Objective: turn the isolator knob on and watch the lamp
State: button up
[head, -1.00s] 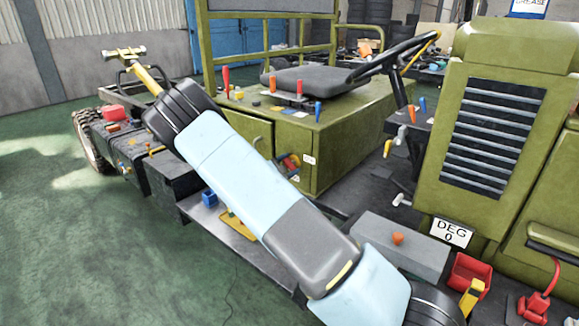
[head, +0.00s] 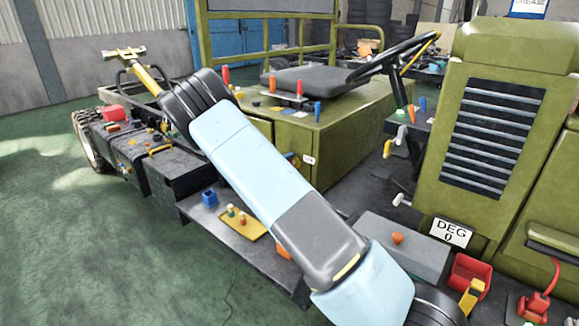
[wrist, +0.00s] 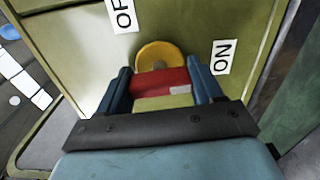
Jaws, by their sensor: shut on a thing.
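The isolator knob (wrist: 160,80) shows in the wrist view as a red grip in front of a round yellow disc (wrist: 158,52) on the olive panel. A small pale mark sits on the right of the red grip. My gripper (wrist: 160,85) has its blue fingers on both sides of the red grip and is shut on it. The ON label (wrist: 222,57) is to the right; the OFF label, partly cut off, (wrist: 122,15) is at upper left. I cannot identify the lamp.
The olive seat box (head: 350,145) carries several levers beside the seat (head: 315,80). A blue block (head: 209,198) and a yellow plate with pegs (head: 240,221) lie on the dark side ledge below my arm. Open green floor (head: 70,240) lies at left.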

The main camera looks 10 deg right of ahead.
jog(key=shift+a+f+m, duration=0.25)
jog(key=shift+a+m, duration=0.05)
jog(key=shift+m, duration=0.2)
jog(key=o, duration=1)
jog(key=shift+d+r, duration=0.1)
jog(key=shift+d, duration=0.05)
jog(key=shift+o, duration=0.2)
jog(key=v, duration=1.3)
jog(key=shift+s+a, duration=0.25)
jog(key=shift+a, duration=0.1)
